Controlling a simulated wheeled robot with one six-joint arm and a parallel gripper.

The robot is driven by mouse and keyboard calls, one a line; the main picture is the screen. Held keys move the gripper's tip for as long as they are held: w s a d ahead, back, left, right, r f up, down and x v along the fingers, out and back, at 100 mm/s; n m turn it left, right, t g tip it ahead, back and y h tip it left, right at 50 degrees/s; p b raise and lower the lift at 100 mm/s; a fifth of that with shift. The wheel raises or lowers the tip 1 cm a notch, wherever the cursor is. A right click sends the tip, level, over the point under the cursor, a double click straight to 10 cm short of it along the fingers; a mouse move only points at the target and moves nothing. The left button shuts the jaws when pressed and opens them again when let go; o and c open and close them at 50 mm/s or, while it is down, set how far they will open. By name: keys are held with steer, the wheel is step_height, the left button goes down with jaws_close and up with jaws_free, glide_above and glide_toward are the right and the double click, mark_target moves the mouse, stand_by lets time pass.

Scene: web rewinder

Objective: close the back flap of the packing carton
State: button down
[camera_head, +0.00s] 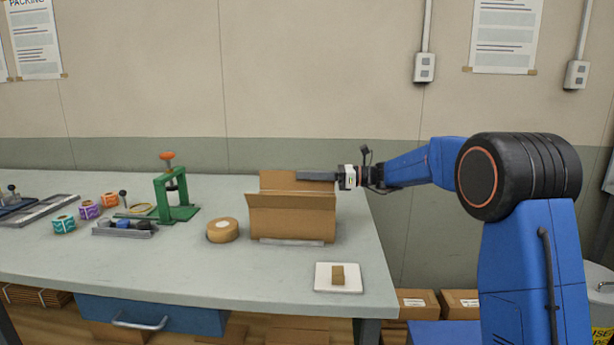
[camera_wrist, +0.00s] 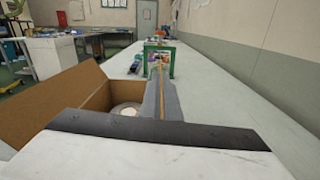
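The brown packing carton (camera_head: 290,222) stands on the table with its top open. Its front flap (camera_head: 290,201) tilts outward toward me and shows as a large brown panel in the wrist view (camera_wrist: 50,105). The back flap (camera_head: 278,181) stands roughly upright behind the opening. My gripper (camera_head: 316,176) reaches in from the right at the back flap's top edge, one dark finger in front of it. In the wrist view, the two grey fingers (camera_wrist: 160,95) lie close together with the flap's thin brown edge between them. A pale round thing (camera_wrist: 126,109) shows inside the carton.
A white tile with a small brown block (camera_head: 338,275) lies at the front right. The table behind the carton is clear.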

mark_target(306, 188)
steer(key=s+n, duration=0.1)
steer(key=n, duration=0.1)
steer(key=s+n, duration=0.1)
steer(key=n, duration=0.2)
steer(key=s+f+n, duration=0.1)
steer(key=n, duration=0.2)
steer(key=shift+s, duration=0.3)
steer(key=shift+s+a+f+n, duration=0.1)
steer(key=shift+s+f+n, duration=0.15)
steer(key=shift+n, duration=0.6)
steer(key=shift+s+d+f+n, duration=0.1)
steer(key=shift+s+f+n, duration=0.2)
steer(key=shift+n, duration=0.5)
steer(key=shift+s+a+f+n, duration=0.1)
steer(key=shift+s+f+n, duration=0.15)
steer(key=shift+n, duration=0.6)
steer(key=c, duration=2)
jaws_free()
steer(key=shift+w, duration=0.1)
